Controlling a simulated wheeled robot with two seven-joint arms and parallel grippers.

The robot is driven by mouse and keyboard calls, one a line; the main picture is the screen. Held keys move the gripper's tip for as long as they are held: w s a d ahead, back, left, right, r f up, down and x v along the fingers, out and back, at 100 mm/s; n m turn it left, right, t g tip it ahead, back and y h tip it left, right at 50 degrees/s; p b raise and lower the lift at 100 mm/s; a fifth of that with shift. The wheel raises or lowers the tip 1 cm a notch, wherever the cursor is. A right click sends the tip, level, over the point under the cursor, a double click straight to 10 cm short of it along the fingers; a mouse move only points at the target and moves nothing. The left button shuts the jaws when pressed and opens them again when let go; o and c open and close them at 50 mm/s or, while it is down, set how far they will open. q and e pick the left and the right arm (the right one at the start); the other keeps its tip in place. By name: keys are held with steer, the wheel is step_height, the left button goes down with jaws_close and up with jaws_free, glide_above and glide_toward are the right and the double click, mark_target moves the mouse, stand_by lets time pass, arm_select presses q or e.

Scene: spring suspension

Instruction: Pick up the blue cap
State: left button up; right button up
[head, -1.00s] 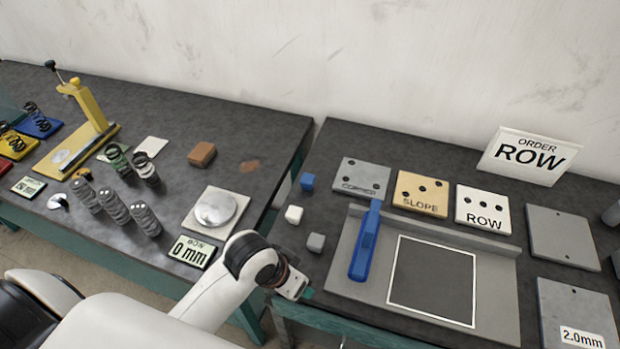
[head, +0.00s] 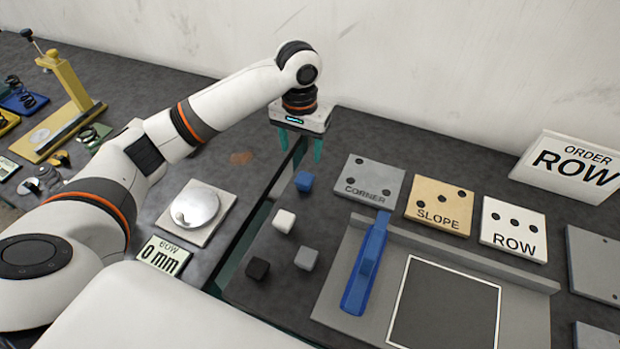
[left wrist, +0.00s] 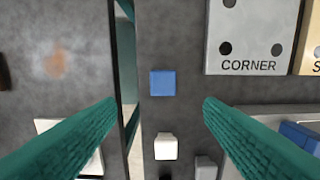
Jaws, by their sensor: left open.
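The blue cap (head: 304,181) is a small blue cube on the dark right-hand table, left of the CORNER plate. In the left wrist view it (left wrist: 162,83) lies near the picture's middle, beyond and between the fingertips. My left gripper (head: 300,148) is open, with teal fingers pointing down, above the table behind the cap in the head view. The fingers are apart from the cap and nothing is between them; the gripper (left wrist: 159,106) also shows open in the left wrist view. My right gripper is not in view.
White (head: 284,221), grey (head: 306,258) and black (head: 257,268) cubes lie in front of the cap. The CORNER plate (head: 368,181) is to its right. A blue bar-shaped tool (head: 364,266) lies on the grey fixture. A gap (head: 240,245) separates the two tables.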

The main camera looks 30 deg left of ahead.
arm_select(q)
steer(key=p, duration=0.1)
glide_above(304, 179)
steer(key=f, duration=0.5)
steer(key=shift+a+f, duration=0.35)
steer(key=shift+f, duration=0.55)
steer(key=f, duration=0.1)
steer(key=f+p, duration=0.1)
steer(key=f, duration=0.1)
steer(key=shift+d+f, duration=0.3)
steer(key=shift+f, duration=0.6)
steer(key=c, duration=1.1)
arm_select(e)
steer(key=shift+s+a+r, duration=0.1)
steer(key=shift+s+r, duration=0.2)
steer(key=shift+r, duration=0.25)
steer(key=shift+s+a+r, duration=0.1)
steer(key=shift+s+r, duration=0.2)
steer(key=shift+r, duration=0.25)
